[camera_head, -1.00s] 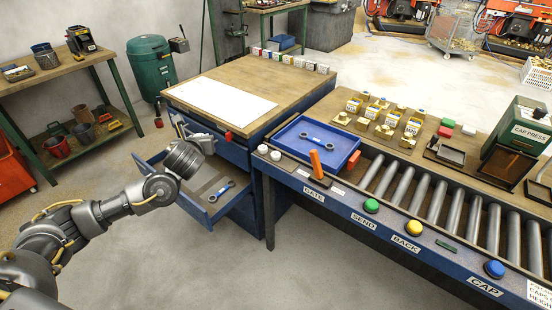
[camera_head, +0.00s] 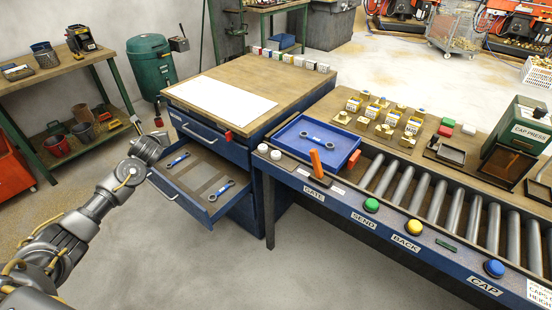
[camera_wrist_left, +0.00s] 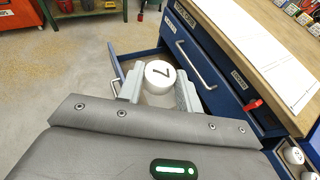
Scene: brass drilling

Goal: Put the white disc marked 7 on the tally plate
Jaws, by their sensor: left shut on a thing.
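The white disc marked 7 (camera_wrist_left: 160,74) sits between the two grey fingers of my left gripper (camera_wrist_left: 160,88) in the left wrist view, its number facing the camera. In the head view my left gripper (camera_head: 152,142) is at the left corner of the open drawer, near its handle side. I cannot make out the disc there. A dark plate (camera_head: 291,169) at the left end of the roller table, perhaps the tally plate, has two white discs (camera_head: 269,152) at its left end. They also show at the lower right of the wrist view (camera_wrist_left: 294,156). My right gripper is not in view.
The open drawer (camera_head: 203,207) holds two blue-ended wrenches and juts out below the cabinet top. A blue tray (camera_head: 316,158) with a wrench lies behind the dark plate. An orange upright lever (camera_head: 316,163) stands beside the plate. The floor in front is clear.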

